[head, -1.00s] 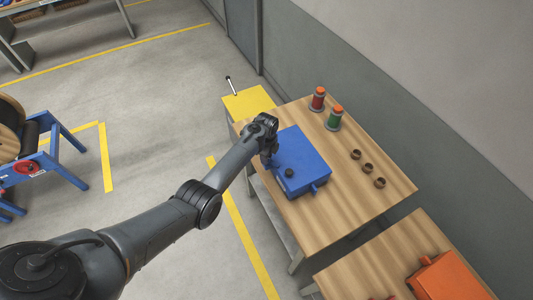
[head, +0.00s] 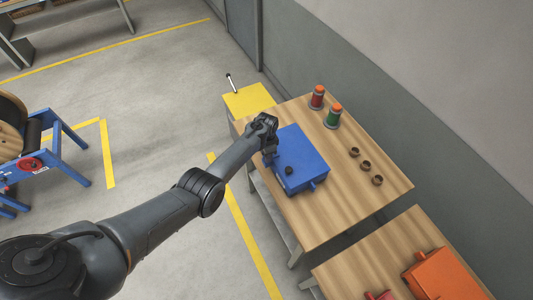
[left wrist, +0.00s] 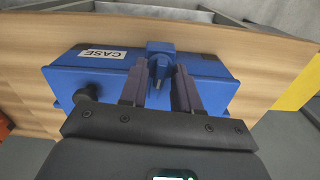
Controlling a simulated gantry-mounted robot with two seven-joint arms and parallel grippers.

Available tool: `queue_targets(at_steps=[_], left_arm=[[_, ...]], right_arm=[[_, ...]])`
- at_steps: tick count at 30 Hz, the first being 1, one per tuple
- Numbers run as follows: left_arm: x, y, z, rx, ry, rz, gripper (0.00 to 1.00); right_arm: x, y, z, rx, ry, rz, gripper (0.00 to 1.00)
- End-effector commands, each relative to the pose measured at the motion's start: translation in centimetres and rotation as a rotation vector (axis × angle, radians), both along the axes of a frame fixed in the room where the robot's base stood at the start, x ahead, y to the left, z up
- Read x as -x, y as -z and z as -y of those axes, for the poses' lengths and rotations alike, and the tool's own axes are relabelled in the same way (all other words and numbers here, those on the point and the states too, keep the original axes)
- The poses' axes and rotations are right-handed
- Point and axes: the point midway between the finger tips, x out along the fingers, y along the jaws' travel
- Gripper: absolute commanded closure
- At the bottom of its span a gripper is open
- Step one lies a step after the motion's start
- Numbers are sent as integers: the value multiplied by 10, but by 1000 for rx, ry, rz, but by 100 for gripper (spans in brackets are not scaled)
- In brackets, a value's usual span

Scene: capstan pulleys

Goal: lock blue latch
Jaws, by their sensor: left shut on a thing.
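My left gripper (head: 270,158) is at the left edge of the case. In the left wrist view its two dark fingers (left wrist: 160,92) stand on either side of the latch, shut on it. In the head view the latch is hidden behind the gripper. My right gripper is not in view.
A red spool (head: 317,98) and a green spool (head: 333,116) stand at the back of the table (head: 350,205). Several dark rings (head: 365,165) lie to the right of the case. An orange case (head: 445,277) is on a second table. A yellow surface (head: 249,99) adjoins the table.

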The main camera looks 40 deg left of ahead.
Motion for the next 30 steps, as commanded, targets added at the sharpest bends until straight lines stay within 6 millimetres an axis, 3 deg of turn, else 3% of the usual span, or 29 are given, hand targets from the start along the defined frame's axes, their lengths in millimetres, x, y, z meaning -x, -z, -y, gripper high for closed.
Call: queue_targets(at_steps=[9, 23, 24, 28, 30], left_arm=[[0, 0, 0, 0, -98, 1, 99], [0, 0, 0, 0, -112, 0, 99], [0, 0, 0, 0, -112, 0, 66], [0, 0, 0, 0, -111, 0, 46], [0, 0, 0, 0, -111, 0, 42]], right_arm=[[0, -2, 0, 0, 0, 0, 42], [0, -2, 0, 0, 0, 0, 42], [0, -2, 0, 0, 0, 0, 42], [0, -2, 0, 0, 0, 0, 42], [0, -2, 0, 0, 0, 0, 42]])
